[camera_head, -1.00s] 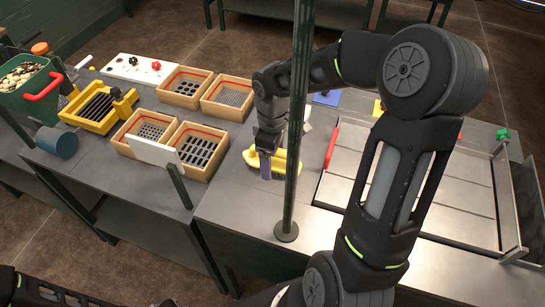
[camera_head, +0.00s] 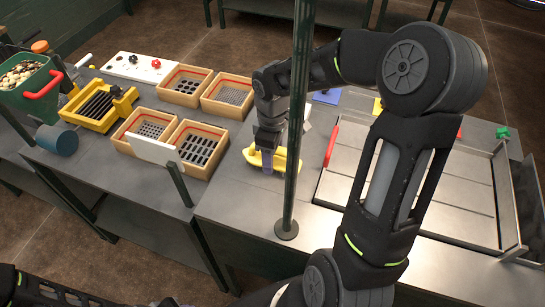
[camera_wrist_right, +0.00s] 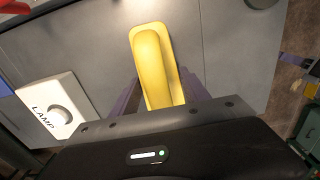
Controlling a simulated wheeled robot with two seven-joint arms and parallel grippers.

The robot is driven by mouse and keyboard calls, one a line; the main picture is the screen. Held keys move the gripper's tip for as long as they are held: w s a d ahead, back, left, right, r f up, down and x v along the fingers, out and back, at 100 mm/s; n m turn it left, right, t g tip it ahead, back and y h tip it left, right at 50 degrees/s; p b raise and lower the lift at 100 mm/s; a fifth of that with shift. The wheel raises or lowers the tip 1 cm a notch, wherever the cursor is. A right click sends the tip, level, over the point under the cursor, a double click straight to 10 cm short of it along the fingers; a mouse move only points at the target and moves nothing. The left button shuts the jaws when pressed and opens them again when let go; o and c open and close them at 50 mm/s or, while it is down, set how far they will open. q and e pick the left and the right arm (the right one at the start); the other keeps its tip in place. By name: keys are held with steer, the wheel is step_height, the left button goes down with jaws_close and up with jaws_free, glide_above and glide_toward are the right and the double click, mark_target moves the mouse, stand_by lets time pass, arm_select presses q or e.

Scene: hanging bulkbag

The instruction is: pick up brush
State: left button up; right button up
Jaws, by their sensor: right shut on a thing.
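The brush shows as a long yellow body (camera_head: 282,162) at the near-left part of the right-hand table, just behind the green post. My right gripper (camera_head: 267,160) points down over it and is shut on it. In the right wrist view the yellow brush (camera_wrist_right: 152,65) extends forward from between the two purple fingers (camera_wrist_right: 160,97). Its near end is hidden by the gripper body, and its bristles are not visible. I cannot tell whether it is clear of the tabletop. My left gripper is out of view.
A green post (camera_head: 298,120) stands close beside my right gripper. A metal tray with a red handle (camera_head: 332,146) lies to the right. Wooden sieve boxes (camera_head: 197,150) stand to the left. A white LAMP box (camera_wrist_right: 58,108) is near the brush in the wrist view.

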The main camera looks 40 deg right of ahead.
steer(key=c, duration=0.9)
steer(key=shift+r, duration=0.1)
step_height(320, 180, up, 10)
steer(key=shift+f+b, duration=0.1)
steer(key=shift+b, duration=0.55)
steer(key=o, duration=0.9)
steer(key=c, duration=0.6)
